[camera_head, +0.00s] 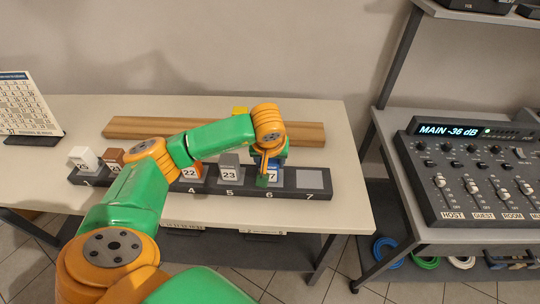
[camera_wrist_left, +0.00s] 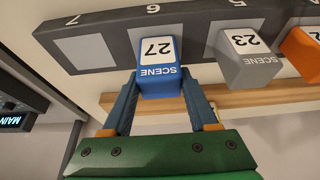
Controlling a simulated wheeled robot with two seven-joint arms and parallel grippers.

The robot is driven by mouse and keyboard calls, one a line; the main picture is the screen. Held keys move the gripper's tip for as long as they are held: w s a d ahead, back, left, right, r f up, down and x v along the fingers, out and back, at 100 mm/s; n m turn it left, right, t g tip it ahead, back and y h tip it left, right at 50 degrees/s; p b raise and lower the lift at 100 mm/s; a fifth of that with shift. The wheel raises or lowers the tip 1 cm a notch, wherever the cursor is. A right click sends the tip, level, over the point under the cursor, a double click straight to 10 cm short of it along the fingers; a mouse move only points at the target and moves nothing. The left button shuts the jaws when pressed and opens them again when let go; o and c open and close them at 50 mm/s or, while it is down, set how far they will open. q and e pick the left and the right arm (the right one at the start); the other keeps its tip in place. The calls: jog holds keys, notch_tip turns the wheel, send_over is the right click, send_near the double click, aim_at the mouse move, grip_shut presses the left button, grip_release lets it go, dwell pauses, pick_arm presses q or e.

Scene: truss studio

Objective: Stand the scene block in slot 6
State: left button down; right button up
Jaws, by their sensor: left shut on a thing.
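My left gripper (camera_head: 265,170) is shut on the blue scene block (camera_head: 274,174), marked 27, at slot 6 of the dark numbered rack (camera_head: 247,191). In the left wrist view, the blue block (camera_wrist_left: 161,82) stands upright between the two fingers of my left gripper (camera_wrist_left: 160,90), over the rack (camera_wrist_left: 115,42) below the number 6. Whether its base touches the slot floor is hidden. Slot 7 (camera_head: 310,179) is an empty pale square. A grey block (camera_head: 229,165) marked 23 stands in slot 5. My right gripper is out of view.
An orange block (camera_head: 190,171) marked 22 stands in slot 4, with brown (camera_head: 110,157) and white (camera_head: 84,158) blocks further left. A wooden plank (camera_head: 305,134) lies behind the rack. A calendar card (camera_head: 28,105) stands at left. A mixing console (camera_head: 470,175) is at right.

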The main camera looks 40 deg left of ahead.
pick_arm(q)
jog(key=shift+f, duration=0.15)
jog(key=c, duration=0.6)
grip_release()
jog(key=shift+f+b, duration=0.1)
jog(key=shift+b, duration=0.25)
jog(key=o, duration=0.4)
jog(key=shift+r, duration=0.25)
jog(key=p+v, duration=0.1)
jog(key=v, duration=1.1)
jog(key=shift+w, duration=0.1)
